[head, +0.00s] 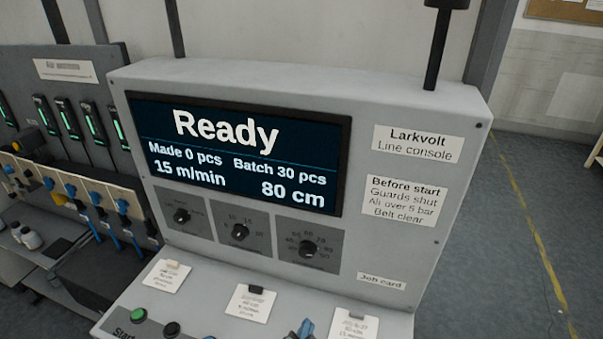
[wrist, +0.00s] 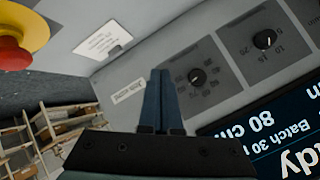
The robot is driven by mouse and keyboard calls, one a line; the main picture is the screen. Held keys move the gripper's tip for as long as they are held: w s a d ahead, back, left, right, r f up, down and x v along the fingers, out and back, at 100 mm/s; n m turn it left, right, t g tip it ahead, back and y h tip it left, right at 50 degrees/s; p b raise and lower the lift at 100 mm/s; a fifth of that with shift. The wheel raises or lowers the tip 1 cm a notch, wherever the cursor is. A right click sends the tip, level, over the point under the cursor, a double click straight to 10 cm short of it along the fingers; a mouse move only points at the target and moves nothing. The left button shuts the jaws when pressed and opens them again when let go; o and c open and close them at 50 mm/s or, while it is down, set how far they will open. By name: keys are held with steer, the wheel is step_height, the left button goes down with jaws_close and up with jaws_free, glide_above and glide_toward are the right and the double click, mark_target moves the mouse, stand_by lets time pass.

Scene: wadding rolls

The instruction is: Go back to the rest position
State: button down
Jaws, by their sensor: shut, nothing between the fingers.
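My gripper (wrist: 161,80) is shut and empty in the wrist view, its two dark blue fingers together in front of the console's face. A small blue-grey tip at the bottom edge of the head view looks like part of it. The grey Larkvolt line console (head: 430,120) fills the middle of the head view. Its screen (head: 240,150) reads Ready, Made 0 pcs, Batch 30 pcs, 15 m/min, 80 cm. Three knobs sit below the screen, the right one (head: 309,249) nearest the Job card label (head: 381,281). That knob also shows beside the fingers in the wrist view (wrist: 197,76).
A red emergency button (wrist: 12,50) on a yellow base juts out at the wrist view's upper left. Green button (head: 138,314) and paper cards lie on the console's sloping shelf. Open floor (head: 500,250) with a yellow line lies right.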

steer(key=w+r+n+t+b, duration=0.1)
steer(key=w+r+n+t, duration=0.25)
steer(key=r, duration=1.25)
steer(key=w+r+n+t+b, duration=0.15)
steer(key=r+t, duration=0.35)
steer(key=r, duration=1.1)
steer(key=s+r+n+t, duration=0.1)
steer(key=s+r+t, duration=0.1)
steer(key=s+r, duration=0.3)
steer(key=s+r+n+t+y+b, duration=0.1)
steer(key=s+r, duration=0.4)
steer(key=r, duration=0.7)
steer(key=s+r+n+t+y, duration=0.1)
steer(key=s+r+n+t, duration=0.2)
steer(key=s+r+t, duration=0.2)
step_height(320, 180, up, 4)
steer(key=shift+s+a+f+b, duration=0.2)
steer(key=shift+a+b, duration=0.15)
steer(key=shift+a, duration=0.1)
